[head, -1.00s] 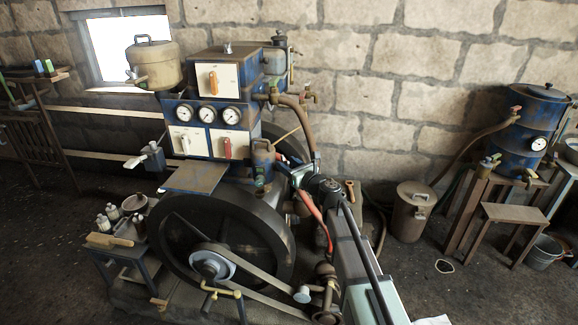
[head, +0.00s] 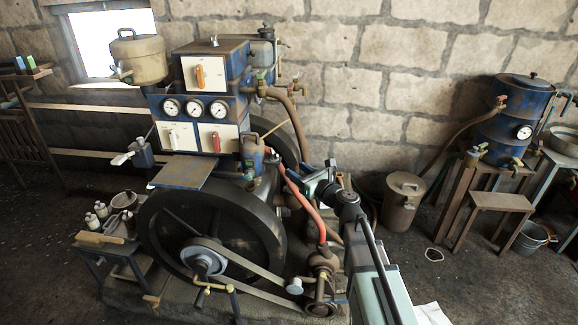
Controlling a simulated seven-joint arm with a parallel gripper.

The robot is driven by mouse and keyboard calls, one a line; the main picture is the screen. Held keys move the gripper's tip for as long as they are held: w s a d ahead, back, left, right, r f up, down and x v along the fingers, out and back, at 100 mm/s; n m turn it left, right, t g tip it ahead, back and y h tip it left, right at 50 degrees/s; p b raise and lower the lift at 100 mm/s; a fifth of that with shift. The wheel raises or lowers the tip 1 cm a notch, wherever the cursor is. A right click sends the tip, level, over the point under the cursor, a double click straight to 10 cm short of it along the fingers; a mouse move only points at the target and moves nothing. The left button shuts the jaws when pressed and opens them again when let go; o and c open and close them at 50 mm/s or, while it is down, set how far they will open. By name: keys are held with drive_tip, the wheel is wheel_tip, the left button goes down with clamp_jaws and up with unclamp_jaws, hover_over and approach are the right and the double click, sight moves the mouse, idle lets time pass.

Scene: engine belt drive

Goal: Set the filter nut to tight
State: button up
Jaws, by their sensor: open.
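The belt-drive engine stands in the middle of the head view, with a blue control box (head: 207,75) above a large dark flywheel (head: 215,235). A small blue canister (head: 252,153) with fittings below it sits at the box's lower right. Another small canister (head: 266,50) is at its upper right. I cannot tell which fitting is the filter nut or how it is set. My gripper (head: 312,184) is open, right of the blue canister and apart from it, beside the red hose. Its fingers are small and partly blurred against the engine.
A red hose (head: 305,212) and a brown pipe (head: 292,110) run close to my gripper. The box carries gauges and levers, including an orange one (head: 200,77) and a red one (head: 217,142). A blue drum (head: 517,115) stands at right.

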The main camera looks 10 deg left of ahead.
drive_tip(key=shift+v, duration=1.45)
drive_tip(key=shift+c, duration=0.4)
